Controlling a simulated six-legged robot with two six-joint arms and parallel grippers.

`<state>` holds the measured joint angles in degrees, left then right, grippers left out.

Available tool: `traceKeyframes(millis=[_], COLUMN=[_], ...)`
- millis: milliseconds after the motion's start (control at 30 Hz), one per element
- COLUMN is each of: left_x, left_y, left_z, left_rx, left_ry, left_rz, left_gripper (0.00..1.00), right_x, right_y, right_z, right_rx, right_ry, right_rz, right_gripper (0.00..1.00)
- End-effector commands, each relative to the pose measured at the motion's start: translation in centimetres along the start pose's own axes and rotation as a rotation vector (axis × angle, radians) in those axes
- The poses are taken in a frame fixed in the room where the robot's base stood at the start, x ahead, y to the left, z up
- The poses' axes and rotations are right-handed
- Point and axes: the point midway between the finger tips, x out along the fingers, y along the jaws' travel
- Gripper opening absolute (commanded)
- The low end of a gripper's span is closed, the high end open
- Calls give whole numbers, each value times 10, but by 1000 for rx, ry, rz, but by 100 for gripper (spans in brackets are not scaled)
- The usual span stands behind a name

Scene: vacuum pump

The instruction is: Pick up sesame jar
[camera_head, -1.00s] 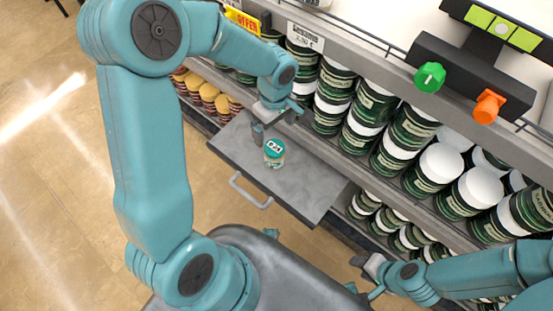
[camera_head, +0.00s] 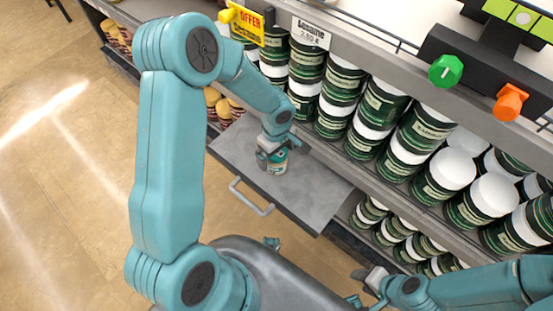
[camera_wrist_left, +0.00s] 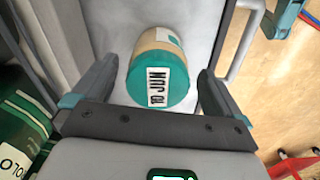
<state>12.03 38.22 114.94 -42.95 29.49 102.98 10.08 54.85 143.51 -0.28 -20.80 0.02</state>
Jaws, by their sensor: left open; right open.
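A small sesame jar (camera_head: 278,164) with a teal lid and a pale tan body stands on the grey pull-out tray (camera_head: 318,193). In the left wrist view the jar (camera_wrist_left: 160,68) lies between the two fingers, its lid with a white printed label facing the camera. My left gripper (camera_head: 272,158) is open around the jar, with a visible gap at each side; it also shows in the left wrist view (camera_wrist_left: 160,88). In the head view the gripper partly hides the jar. My right gripper (camera_head: 366,290) is low at the lower right, away from the jar, and open.
Shelves of green and white jars (camera_head: 384,103) stand right behind the tray. A yellow offer sign (camera_head: 246,25) and a sesame price label (camera_head: 311,32) hang on the shelf edge. The tray has a front handle (camera_head: 250,197). Its right part is bare.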

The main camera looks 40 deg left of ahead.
Motion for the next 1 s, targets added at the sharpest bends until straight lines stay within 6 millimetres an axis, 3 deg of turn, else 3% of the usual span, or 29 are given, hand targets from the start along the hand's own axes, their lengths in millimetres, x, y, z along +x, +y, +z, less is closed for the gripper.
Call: traceKeyframes(millis=[100, 200, 467, 700, 733, 767, 1000], left_x=[23, 32, 35, 34, 34, 34, 31], left_y=[1, 1, 2, 2, 2, 2, 2], left_z=[-2, -2, -2, -2, -2, -2, -2], left_rx=[0, 1, -1, 0, 0, 0, 0], left_ry=[-1, -1, 0, 0, 0, 0, 1], left_rz=[-3, -1, 1, 0, 1, 1, 2], left_gripper=[100, 100, 100, 30, 30, 24, 24], right_x=[4, 6, 6, 6, 6, 6, 5], right_y=[2, 2, 2, 2, 2, 2, 2], right_z=[0, 0, 0, 0, 0, 0, 0], right_rx=[0, 0, 0, 0, 0, 0, 0], right_ry=[0, 0, 0, 0, 0, 0, 0], right_rz=[0, 0, 0, 0, 0, 0, 0], right_gripper=[43, 43, 43, 43, 43, 43, 43])
